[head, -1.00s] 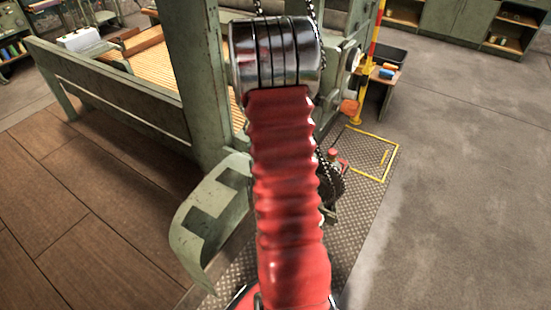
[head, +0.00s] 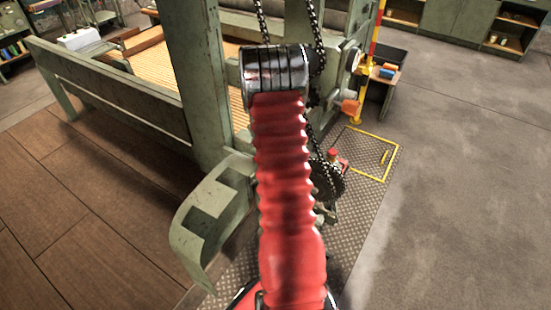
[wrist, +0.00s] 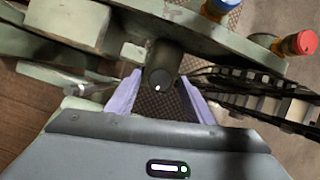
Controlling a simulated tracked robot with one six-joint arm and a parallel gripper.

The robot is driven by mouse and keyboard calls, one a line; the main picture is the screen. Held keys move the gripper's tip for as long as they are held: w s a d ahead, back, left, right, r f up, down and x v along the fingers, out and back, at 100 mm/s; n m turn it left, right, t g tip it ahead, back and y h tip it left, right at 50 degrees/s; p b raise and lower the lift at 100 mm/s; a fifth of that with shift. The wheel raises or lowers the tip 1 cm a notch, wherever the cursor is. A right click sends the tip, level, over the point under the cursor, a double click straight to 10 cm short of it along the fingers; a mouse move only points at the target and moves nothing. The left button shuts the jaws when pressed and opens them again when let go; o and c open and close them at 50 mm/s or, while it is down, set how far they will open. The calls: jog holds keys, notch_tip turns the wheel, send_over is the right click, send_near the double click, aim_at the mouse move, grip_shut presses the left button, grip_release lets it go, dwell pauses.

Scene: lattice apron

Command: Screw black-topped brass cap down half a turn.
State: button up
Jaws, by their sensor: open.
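In the wrist view my gripper (wrist: 161,84) is open, with its two pale purple fingers spread. The black-topped cap (wrist: 158,79) appears between the fingertips as a dark round top with a small white dot on it. A gap shows on either side, and I see no finger touching it. Its brass part is not clearly visible. How far the fingertips are from it in depth I cannot tell. In the head view my own red arm hides the gripper and the cap.
A blue-topped cap (wrist: 217,8) and a red-topped cap (wrist: 298,43) sit along the green frame (wrist: 200,28). A dark chain (wrist: 250,88) runs close to the right finger. Diamond-plate floor (head: 345,215) lies below. Open concrete floor (head: 460,190) is at right.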

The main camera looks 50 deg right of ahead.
jog(key=shift+f, duration=0.15)
jog(key=shift+c, duration=0.6)
jog(key=c, duration=0.9)
jog(key=shift+d, duration=0.15)
